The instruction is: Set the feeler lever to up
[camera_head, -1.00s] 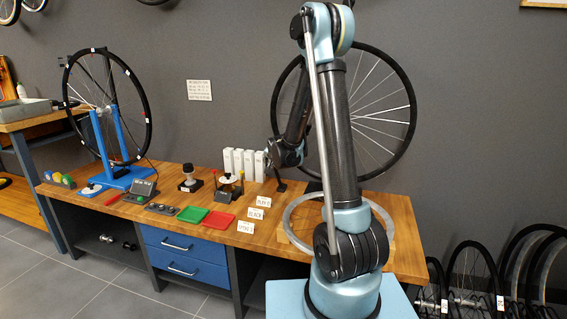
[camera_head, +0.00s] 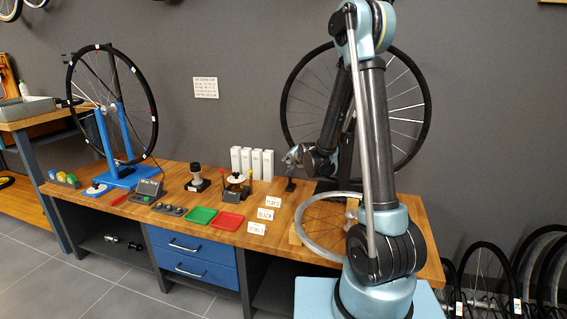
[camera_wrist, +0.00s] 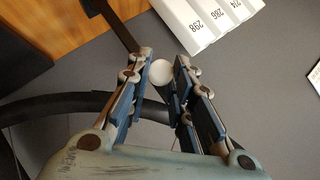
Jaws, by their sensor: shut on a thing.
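My gripper (camera_head: 292,156) is at the top of a small black post (camera_head: 290,185) near the back of the bench. In the wrist view my gripper (camera_wrist: 160,85) is shut on a round white-ended dark knob (camera_wrist: 161,72). A dark bar (camera_wrist: 118,22) runs beside the knob toward the top left; whether they join is hidden by the finger. I take the knob to be the feeler lever's end, but its setting cannot be read. A large spoked wheel (camera_head: 425,110) stands upright behind my arm.
White numbered boxes (camera_head: 257,163) stand close to the gripper, also in the wrist view (camera_wrist: 196,22). A bare rim (camera_head: 318,245) lies at the bench's right. Green (camera_head: 202,216) and red (camera_head: 229,221) trays lie near the front. A blue truing stand (camera_head: 124,176) stands at left.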

